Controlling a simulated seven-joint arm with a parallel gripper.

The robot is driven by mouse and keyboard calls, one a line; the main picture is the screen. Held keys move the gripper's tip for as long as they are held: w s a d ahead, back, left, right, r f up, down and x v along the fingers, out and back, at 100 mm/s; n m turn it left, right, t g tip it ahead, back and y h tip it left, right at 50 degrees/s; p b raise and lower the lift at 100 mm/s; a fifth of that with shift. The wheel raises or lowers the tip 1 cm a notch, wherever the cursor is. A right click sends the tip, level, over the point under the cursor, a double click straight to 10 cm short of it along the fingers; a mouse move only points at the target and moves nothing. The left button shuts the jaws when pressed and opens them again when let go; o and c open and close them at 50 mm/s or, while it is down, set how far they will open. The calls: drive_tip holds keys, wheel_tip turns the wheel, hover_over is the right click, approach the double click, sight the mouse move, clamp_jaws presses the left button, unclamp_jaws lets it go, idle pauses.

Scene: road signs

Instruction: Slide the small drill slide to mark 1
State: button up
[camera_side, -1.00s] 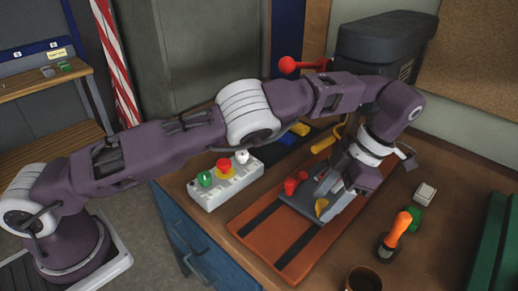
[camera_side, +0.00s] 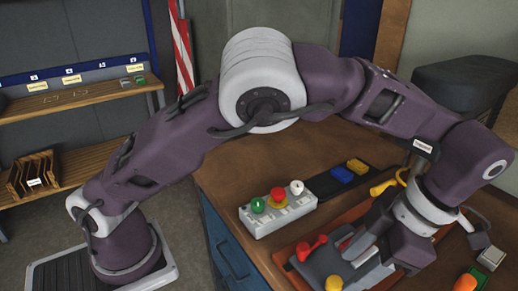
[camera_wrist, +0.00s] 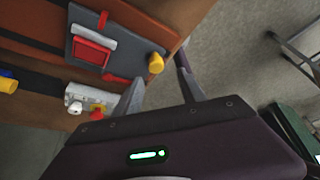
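The small drill slide (camera_side: 318,265) is a grey plate with a red handle (camera_side: 312,247) and a yellow knob (camera_side: 333,284). It sits on an orange-brown base with dark rails. In the wrist view the slide (camera_wrist: 112,42) is at upper middle, with the yellow knob (camera_wrist: 156,63) at its right end. My gripper (camera_side: 358,246) is low over the slide. In the wrist view its fingers (camera_wrist: 160,67) are apart, with the knob showing between their tips. I cannot tell whether they touch it. No mark 1 can be read on the base.
A grey button box (camera_side: 278,211) with green, red and white buttons stands left of the base. A yellow handle (camera_side: 389,182) is behind my gripper. An orange-handled tool (camera_side: 466,284) and a small light box (camera_side: 491,258) lie to the right. Shelves (camera_side: 75,96) stand at far left.

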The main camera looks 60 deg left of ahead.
drive_tip(key=s+a+r+m+t+h, duration=0.2)
drive_tip(key=s+a+r+m, duration=0.1)
drive_tip(key=a+r+m, duration=0.4)
drive_tip(key=s+a+r+m+t+h, duration=0.2)
drive_tip(key=s+a+r+m, duration=0.2)
drive_tip(key=a+r+m, duration=0.3)
drive_tip(key=a+m, duration=0.2)
drive_tip(key=a, duration=0.1)
drive_tip(key=shift+s+r+m+t+h, duration=0.2)
drive_tip(key=shift+r+m+t+h, duration=0.1)
drive_tip(key=shift+r+t+h, duration=0.1)
